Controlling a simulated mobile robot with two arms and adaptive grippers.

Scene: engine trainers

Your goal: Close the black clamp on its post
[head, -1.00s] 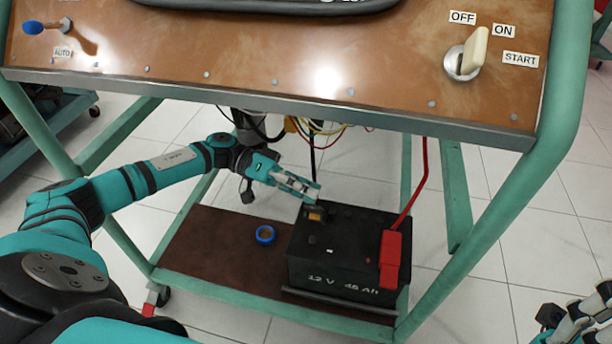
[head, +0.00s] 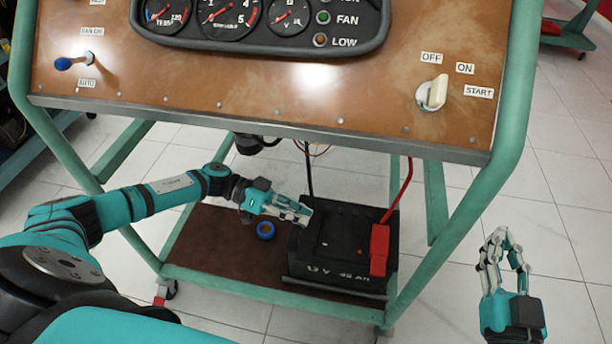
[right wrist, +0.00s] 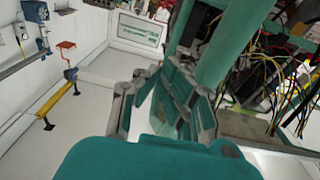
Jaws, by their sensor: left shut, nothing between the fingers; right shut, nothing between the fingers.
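The black battery (head: 335,272) stands on the cart's lower shelf. A black cable (head: 308,172) runs down to its back left corner. The black clamp and its post cannot be made out there; my left gripper (head: 306,212) covers that corner. This gripper is shut and empty, its tips at or just above the battery's top left edge; I cannot tell whether they touch the clamp. My right gripper (head: 499,240) is shut and empty, raised in the open to the right of the cart. Its fingers also show in the right wrist view (right wrist: 155,75).
A red clamp (head: 379,250) with a red cable sits at the battery's right side. A blue ring-shaped item (head: 265,230) lies on the brown shelf (head: 215,245). The instrument panel (head: 250,85) overhangs the shelf, and green frame posts (head: 455,225) flank it.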

